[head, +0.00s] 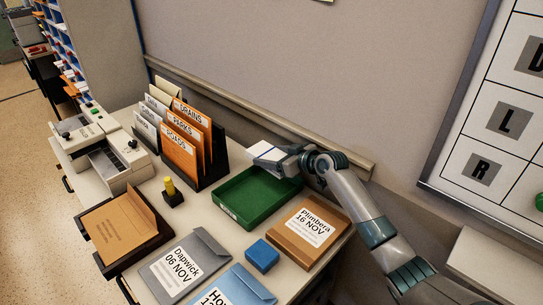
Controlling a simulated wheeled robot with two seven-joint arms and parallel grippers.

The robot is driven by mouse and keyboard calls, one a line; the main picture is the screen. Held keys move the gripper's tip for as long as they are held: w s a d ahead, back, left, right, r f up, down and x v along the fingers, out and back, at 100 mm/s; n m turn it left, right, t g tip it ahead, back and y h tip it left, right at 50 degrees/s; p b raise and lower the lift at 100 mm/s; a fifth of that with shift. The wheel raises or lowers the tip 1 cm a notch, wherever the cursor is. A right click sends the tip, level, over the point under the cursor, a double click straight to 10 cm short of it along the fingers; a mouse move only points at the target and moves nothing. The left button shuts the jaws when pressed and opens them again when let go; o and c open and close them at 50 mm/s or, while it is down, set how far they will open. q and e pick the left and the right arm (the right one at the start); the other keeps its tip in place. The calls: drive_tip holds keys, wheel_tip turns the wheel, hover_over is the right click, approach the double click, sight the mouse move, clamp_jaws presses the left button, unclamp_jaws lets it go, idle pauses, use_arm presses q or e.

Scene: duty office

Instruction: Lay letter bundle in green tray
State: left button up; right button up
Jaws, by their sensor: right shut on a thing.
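The green tray (231,211) lies on the desk right of centre and looks empty where I can see into it. My right gripper (277,156) is over the tray's far edge, its arm coming in from the right. It is shut on a white letter bundle (262,149), held above the tray's far left corner. Part of the bundle is hidden by the gripper. My left gripper is not in view.
A Dapwick envelope (180,265) is at the front. A folder rack (216,160) stands left of the tray. The wall (260,70) is close behind.

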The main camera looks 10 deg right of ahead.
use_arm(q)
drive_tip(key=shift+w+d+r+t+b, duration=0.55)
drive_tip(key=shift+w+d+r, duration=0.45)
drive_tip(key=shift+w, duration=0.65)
use_arm(e)
drive_tip(key=shift+f, duration=0.85)
wheel_tip(320, 180, down, 2)
drive_tip(key=shift+f+b, duration=0.15)
drive_tip(key=shift+b, duration=0.8)
drive_tip(key=shift+f+b, duration=0.6)
drive_tip(key=shift+f, duration=0.2)
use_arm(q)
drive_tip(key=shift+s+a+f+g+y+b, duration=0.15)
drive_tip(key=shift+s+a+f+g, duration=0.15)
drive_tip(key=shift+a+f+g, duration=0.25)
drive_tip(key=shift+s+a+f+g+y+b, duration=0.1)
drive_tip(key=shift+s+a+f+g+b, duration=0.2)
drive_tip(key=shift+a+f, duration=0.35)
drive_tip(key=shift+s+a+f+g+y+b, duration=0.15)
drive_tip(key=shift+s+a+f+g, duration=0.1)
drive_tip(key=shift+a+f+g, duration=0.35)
use_arm(e)
drive_tip(key=shift+f, duration=0.6)
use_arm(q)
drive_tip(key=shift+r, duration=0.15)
use_arm(e)
drive_tip(key=o, duration=1.2)
